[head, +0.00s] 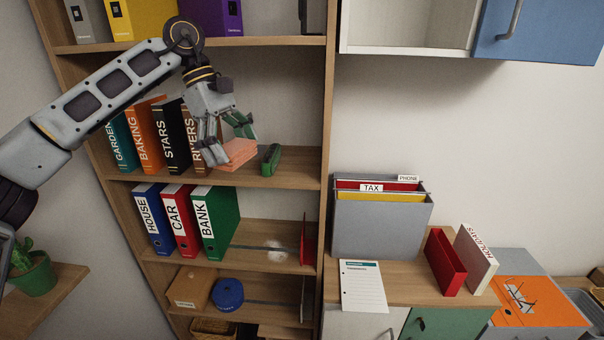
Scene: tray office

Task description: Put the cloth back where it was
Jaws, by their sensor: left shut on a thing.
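The cloth (238,154) is a folded salmon-pink piece in the head view, at the shelf (290,176) that holds the GARDEN, BAKING, STARS and RIVERS volumes. My left gripper (229,149) reaches down from above and is shut on the cloth. The cloth is just right of the RIVERS volume (197,146) and left of a small green object (270,159). I cannot tell whether the cloth touches the shelf board. My right gripper is not in view.
The shelf below holds the HOUSE, CAR and BANK binders (220,225), a whitish smudge (276,253) and a red upright piece (306,240). A file holder (380,235) stands on the cabinet at right. Free board lies right of the green object.

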